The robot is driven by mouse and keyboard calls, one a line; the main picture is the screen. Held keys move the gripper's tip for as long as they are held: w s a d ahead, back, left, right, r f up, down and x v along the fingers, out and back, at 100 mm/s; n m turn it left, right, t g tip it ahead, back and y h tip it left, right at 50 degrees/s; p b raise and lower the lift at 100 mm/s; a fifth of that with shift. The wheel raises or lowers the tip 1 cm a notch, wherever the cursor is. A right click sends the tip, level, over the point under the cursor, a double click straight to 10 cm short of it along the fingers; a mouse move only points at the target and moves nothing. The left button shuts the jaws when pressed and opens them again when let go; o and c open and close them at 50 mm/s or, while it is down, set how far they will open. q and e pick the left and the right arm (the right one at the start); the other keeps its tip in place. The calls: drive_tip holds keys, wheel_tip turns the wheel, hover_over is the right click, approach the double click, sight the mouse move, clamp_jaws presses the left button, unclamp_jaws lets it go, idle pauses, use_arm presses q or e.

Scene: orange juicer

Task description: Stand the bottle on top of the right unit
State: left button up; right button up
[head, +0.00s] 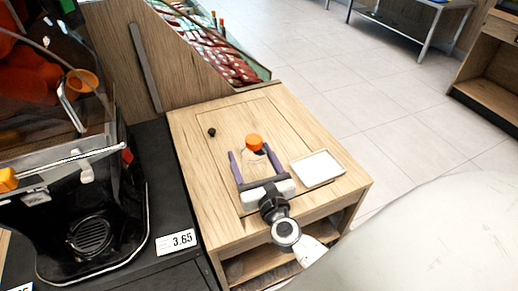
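The bottle is clear with an orange cap (254,142), and its pale body (257,164) shows just below the cap. It looks upright over the top of the wooden right unit (200,150). My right gripper (250,152) comes in from the lower right, with one purple finger on each side of the bottle. I cannot tell whether the fingers press on it. The bottle's base is hidden behind the gripper, so I cannot tell whether it rests on the top. My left gripper is not in view.
A white square tray (318,168) lies right of the bottle on the unit. A small black knob (211,132) sits at the back left of the top. The orange juicer (90,200) stands on a dark counter at left, with a price tag (176,241) at its edge.

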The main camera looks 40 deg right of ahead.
sight(258, 174)
drive_tip(key=b+v, duration=0.2)
drive_tip(key=v, duration=0.8)
drive_tip(key=shift+f, duration=0.1)
drive_tip(key=shift+s+a, duration=0.2)
drive_tip(key=shift+s, duration=0.3)
